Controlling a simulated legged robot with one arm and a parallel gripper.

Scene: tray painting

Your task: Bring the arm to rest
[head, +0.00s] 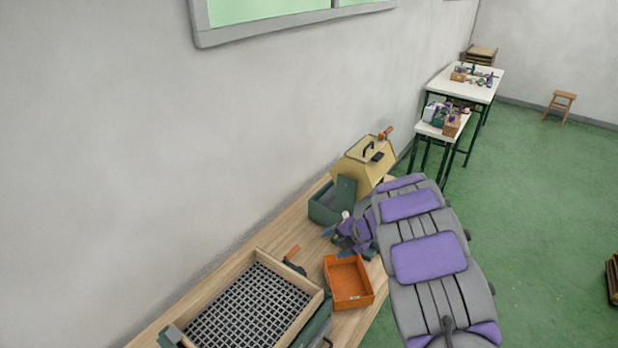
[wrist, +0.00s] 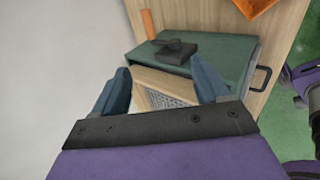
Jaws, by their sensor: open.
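My gripper (head: 336,242) is over the wooden bench, its two blue fingers spread apart. In the wrist view my gripper (wrist: 160,66) is open, with nothing held between the fingers. Past the fingers lie a green surface (wrist: 215,65) and part of a wooden frame with a grid (wrist: 160,82). My purple and grey arm or body parts cover the right edge of the bench in the head view.
On the bench (head: 215,282) stand a gridded wooden tray (head: 297,275), an orange tray (head: 348,282), an open dark green box (head: 330,205) and a yellow case (head: 362,168).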

